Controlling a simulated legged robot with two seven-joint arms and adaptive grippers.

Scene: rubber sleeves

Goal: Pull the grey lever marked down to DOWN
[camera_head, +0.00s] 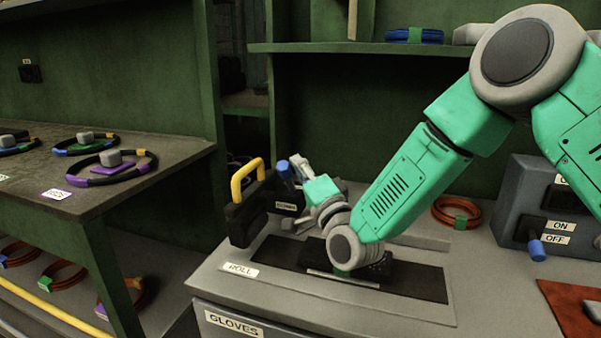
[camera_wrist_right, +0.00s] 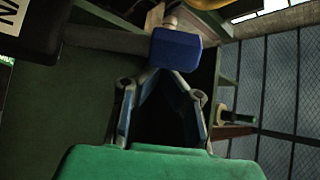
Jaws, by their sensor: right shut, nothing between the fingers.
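A lever with a blue knob (camera_head: 283,169) stands at the black box with the yellow handle, in the middle of the head view. In the right wrist view the blue knob (camera_wrist_right: 175,48) sits at the end of a dark grey bar (camera_wrist_right: 110,39), just beyond my fingertips. My right gripper (camera_head: 299,164) is close beside the knob; its fingers (camera_wrist_right: 160,73) meet with nothing between them. I cannot tell whether they touch the knob. My left gripper is out of view.
A yellow handle (camera_head: 247,178) rises from the black box. A grey switch box (camera_head: 520,200) with ON and OFF labels stands at the right. An orange-brown ring (camera_head: 457,211) lies on the grey bench. Ring-shaped items (camera_head: 110,167) lie on the left table.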

